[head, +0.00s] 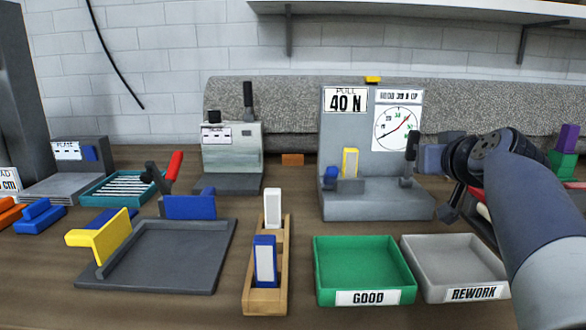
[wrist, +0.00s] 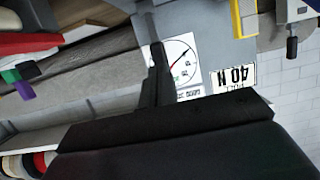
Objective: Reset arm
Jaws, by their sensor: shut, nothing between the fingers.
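My gripper (head: 449,212) is at the right of the head view, beside the pull tester's right side and above the back of the rework tray. In the wrist view its dark fingers (wrist: 156,62) are together, with nothing held. The pull tester (head: 376,200) is a grey stand with a "40 N" sign and a round dial (head: 397,129). It also shows upside down in the wrist view (wrist: 205,40), behind the fingers. A dark lever (head: 411,150) stands at its right, and a yellow-framed sample (head: 350,162) stands on it.
A green GOOD tray (head: 325,280) and grey REWORK tray (head: 415,270) are empty in front. A wooden rack (head: 248,298) holds a blue piece and a white piece. A dark fixture (head: 160,275) lies left. Purple and green blocks (head: 566,150) stand far right.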

